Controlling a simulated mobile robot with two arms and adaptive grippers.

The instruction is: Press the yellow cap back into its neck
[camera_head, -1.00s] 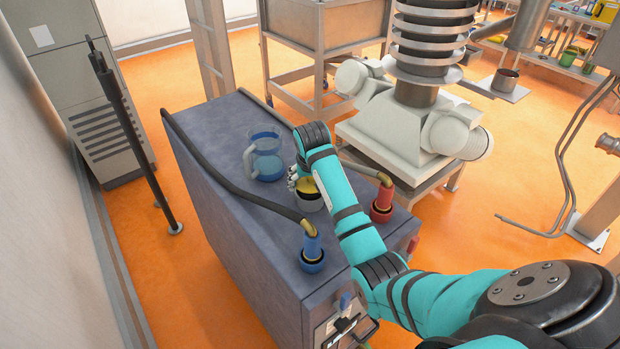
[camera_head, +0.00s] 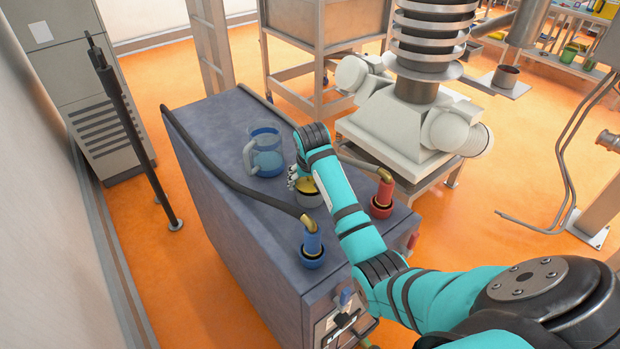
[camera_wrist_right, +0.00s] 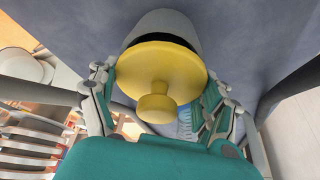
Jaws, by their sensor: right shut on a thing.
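The yellow cap (camera_wrist_right: 165,72), a round disc with a knob, is between the fingers of my right gripper (camera_wrist_right: 160,80) in the wrist view. The gripper is shut on it. Behind the cap is the pale grey neck (camera_wrist_right: 162,24), with a dark band between the two. I cannot tell how deep the cap sits. In the head view the cap (camera_head: 309,187) is over the neck (camera_head: 308,200) on top of the blue-grey cabinet, and my right gripper (camera_head: 294,180) is partly hidden by my wrist. My left gripper is not in view.
A blue fitting (camera_head: 312,243) and a red fitting (camera_head: 382,195) with hoses stand on the cabinet (camera_head: 215,125). A white machine (camera_head: 400,145) stands behind. The cabinet's left part is mostly clear.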

